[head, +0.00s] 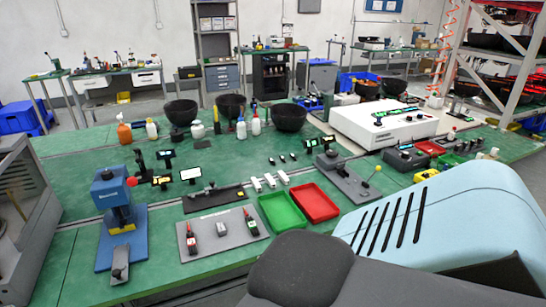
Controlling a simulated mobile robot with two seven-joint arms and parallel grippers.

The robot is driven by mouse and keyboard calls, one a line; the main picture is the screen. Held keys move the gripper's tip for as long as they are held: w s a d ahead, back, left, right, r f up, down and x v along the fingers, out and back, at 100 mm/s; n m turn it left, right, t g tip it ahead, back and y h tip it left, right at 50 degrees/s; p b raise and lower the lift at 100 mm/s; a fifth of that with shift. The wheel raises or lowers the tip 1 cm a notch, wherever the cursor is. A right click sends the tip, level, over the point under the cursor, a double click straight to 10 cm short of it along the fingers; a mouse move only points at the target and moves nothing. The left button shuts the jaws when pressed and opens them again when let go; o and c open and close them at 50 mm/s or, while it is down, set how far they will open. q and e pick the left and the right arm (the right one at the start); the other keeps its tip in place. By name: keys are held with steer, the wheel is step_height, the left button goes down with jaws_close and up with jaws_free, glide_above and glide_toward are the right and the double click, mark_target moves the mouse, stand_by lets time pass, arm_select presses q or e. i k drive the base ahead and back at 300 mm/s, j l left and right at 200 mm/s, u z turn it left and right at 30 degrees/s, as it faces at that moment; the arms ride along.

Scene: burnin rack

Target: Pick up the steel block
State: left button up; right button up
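I cannot tell for sure which thing is the steel block. A small dark grey block-like piece (120,262) stands at the front edge of the blue press (111,193), at the lower left of the head view. Several small whitish blocks (270,181) lie in a row at the middle of the green bench (80,282). Neither of my grippers shows in this view.
A green tray (282,213) and a red tray (314,202) sit side by side near the bench's front. Black bowls (290,117) and bottles stand behind. A white instrument (384,123) stands at the right. My own light blue and dark grey parts cover the lower right.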

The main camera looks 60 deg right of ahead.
mark_target(221, 228)
steer(key=z, duration=1.4)
steer(key=i+l+u, duration=0.1)
steer(key=l, duration=0.45)
steer(key=i+l+u, duration=0.1)
steer(key=l, duration=0.45)
steer(key=i+l+u, duration=0.1)
steer(key=l, duration=0.45)
steer(key=i+l+u, duration=0.1)
steer(key=l, duration=0.45)
